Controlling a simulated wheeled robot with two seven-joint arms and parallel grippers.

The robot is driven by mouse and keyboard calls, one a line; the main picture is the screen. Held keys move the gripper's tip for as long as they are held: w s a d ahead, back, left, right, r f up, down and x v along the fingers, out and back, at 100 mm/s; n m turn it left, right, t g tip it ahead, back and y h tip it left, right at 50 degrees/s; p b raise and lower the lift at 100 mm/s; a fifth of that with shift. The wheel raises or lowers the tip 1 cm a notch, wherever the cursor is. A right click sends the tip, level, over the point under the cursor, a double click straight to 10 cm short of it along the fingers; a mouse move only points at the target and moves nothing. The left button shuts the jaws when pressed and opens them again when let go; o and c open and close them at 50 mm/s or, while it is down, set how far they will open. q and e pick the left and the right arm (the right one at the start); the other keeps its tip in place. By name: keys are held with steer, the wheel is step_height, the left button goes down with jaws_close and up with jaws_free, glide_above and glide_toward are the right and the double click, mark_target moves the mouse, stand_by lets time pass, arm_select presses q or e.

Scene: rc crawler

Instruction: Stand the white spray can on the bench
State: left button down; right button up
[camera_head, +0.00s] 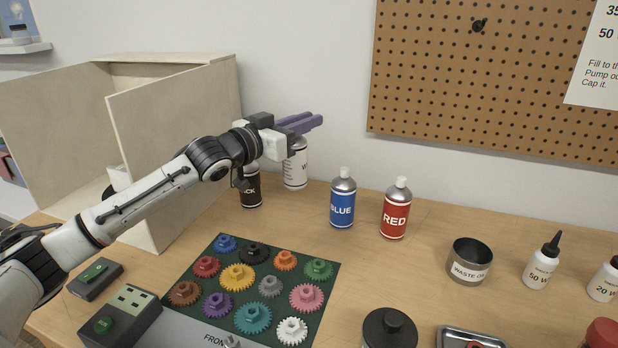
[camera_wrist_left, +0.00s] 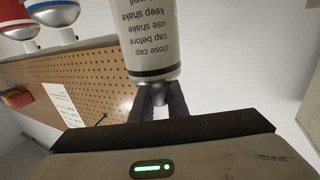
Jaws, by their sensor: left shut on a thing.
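The white spray can (camera_head: 296,168) is upright at the back of the bench (camera_head: 300,215), near the wall and behind the black can. I cannot tell if its base touches the bench. My left gripper (camera_head: 303,122) reaches over from the left with its purple fingers shut at the can's top end, hiding the cap. In the left wrist view the can (camera_wrist_left: 148,40) shows its printed label, upside down, and the fingers (camera_wrist_left: 160,100) close around its narrow top. My right gripper is not in view.
A black can (camera_head: 250,188) stands just in front left. Blue (camera_head: 342,200) and red (camera_head: 395,210) cans stand to the right. An open wooden cabinet (camera_head: 170,110) is at left. A gear board (camera_head: 325,275) fills the front. Bench between blue and white cans is bare.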

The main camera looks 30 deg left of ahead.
mark_target(295, 161)
arm_select(q)
step_height(295, 161, down, 8)
steer(key=shift+s+r, duration=0.15)
steer(key=shift+r, duration=0.1)
steer(key=shift+f, duration=0.15)
steer(key=c, duration=1.7)
jaws_free()
steer(key=shift+c, duration=0.2)
